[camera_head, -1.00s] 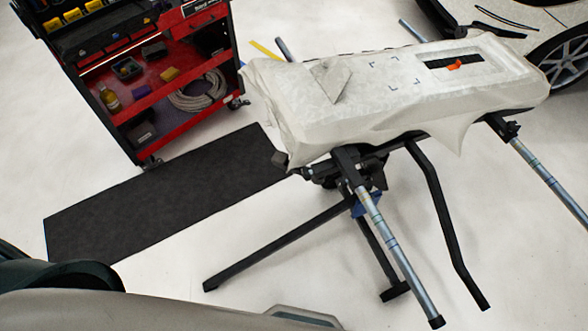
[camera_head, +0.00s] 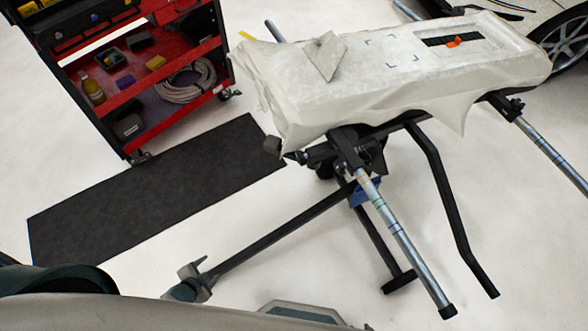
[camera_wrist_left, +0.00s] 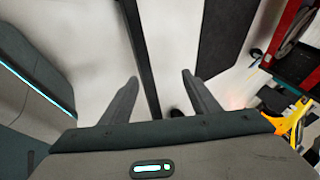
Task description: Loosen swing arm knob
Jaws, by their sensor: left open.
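A covered stand with black and metal legs shows in the head view, its pale wrapped top (camera_head: 400,85) at the upper right. My left gripper (camera_head: 195,268) is low at the lower left, well apart from this knob, by the foot end of a long black leg (camera_head: 290,218). In the left wrist view, my left gripper (camera_wrist_left: 160,77) is open, with the black leg (camera_wrist_left: 141,50) showing between its fingers. My right gripper is not in view.
A red tool cart (camera_head: 130,115) with a coiled cable (camera_head: 188,85) stands at the upper left. A dark mat (camera_head: 150,185) lies on the pale floor before it. A car wheel (camera_head: 565,40) is at the upper right. Floor between mat and stand is clear.

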